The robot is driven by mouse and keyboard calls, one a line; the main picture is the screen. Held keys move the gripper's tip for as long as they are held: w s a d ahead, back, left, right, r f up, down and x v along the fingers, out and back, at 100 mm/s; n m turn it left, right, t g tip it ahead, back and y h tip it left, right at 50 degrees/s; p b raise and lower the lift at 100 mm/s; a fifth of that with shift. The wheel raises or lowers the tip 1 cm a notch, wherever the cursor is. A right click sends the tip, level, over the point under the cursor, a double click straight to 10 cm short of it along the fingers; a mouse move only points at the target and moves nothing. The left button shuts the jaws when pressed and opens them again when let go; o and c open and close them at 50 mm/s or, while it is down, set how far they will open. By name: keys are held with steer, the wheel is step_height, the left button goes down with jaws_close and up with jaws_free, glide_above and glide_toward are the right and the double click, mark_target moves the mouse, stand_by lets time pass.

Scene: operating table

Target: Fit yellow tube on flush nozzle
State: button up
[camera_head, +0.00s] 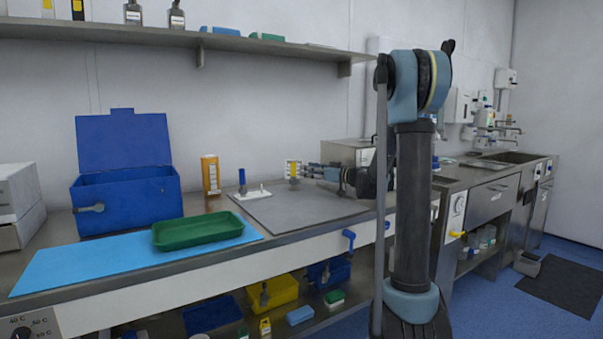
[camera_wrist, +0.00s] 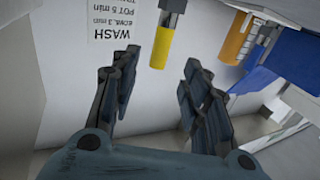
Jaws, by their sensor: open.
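The yellow tube (camera_wrist: 162,47) shows in the wrist view below a dark grey piece (camera_wrist: 173,5), its free end pointing toward my gripper. In the head view a small yellow patch (camera_head: 294,169), likely the tube, shows by a white card at the back of the bench. My gripper (camera_wrist: 160,78) is open and empty. Its fingers are spread to either side of the tube's line, and the tube lies just beyond the fingertips, apart from them. In the head view my gripper (camera_head: 308,171) is near the card, above the grey mat. I cannot tell which part is the flush nozzle.
A white base (camera_head: 258,194) with an upright blue piece (camera_head: 242,181) stands left of my gripper. The grey mat (camera_head: 300,210) is mostly clear.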

steer(key=v, duration=0.4)
steer(key=shift+d+f, duration=0.1)
steer(key=shift+d, duration=0.05)
steer(key=shift+s+d, duration=0.3)
steer(key=shift+d, duration=0.1)
